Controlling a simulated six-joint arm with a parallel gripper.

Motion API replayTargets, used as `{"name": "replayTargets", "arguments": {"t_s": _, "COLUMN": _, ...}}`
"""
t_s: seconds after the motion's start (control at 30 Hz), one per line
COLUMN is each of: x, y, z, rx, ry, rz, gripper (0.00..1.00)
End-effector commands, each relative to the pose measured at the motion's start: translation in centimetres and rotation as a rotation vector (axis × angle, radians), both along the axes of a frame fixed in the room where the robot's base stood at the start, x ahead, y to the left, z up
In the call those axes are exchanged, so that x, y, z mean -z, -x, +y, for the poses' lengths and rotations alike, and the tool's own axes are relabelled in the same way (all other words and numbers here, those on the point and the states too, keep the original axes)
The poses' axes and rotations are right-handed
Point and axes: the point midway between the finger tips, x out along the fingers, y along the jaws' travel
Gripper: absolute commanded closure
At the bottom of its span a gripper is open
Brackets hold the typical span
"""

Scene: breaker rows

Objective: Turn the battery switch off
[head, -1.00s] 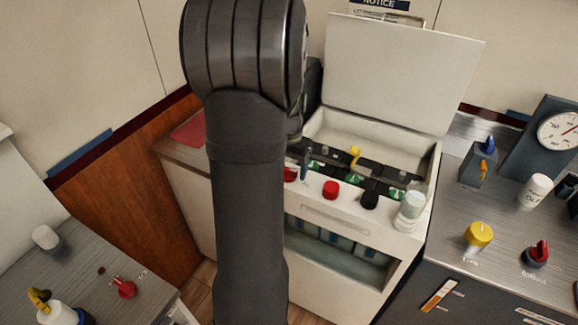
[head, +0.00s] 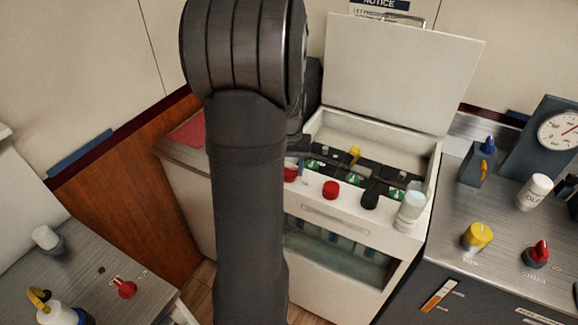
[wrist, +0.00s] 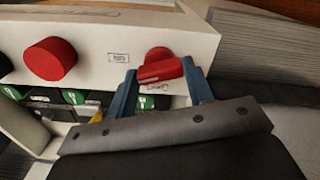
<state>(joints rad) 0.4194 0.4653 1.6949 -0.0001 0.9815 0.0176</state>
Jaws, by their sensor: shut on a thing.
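A red switch with a bar-shaped handle (wrist: 160,66) sits on the front ledge of the white cabinet in the wrist view. In the head view it is the leftmost red knob (head: 291,174), partly behind my arm. My gripper (wrist: 160,78) has its two blue fingers on either side of the handle, shut on it. The handle lies nearly crosswise between the fingertips. Small labels sit beside the switch; their words are too small to read surely. In the head view my arm hides most of the gripper.
A round red knob (wrist: 50,59) and a black knob (head: 369,200) share the ledge. A white bottle (head: 411,206) stands at its right end. Green-marked breakers (head: 352,180) lie behind, under the raised white lid (head: 395,75). The right counter holds a yellow knob (head: 477,236) and another red switch (head: 536,255).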

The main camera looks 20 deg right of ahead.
Motion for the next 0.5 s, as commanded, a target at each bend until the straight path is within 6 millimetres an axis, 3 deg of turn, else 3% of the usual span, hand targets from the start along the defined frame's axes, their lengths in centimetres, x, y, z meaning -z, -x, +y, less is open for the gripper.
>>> {"name": "replayTargets", "arguments": {"t_s": 0.5, "x": -0.02, "y": -0.01, "z": 0.00, "rx": -0.491, "ry": 0.000, "rz": -0.001, "gripper": 0.76}}
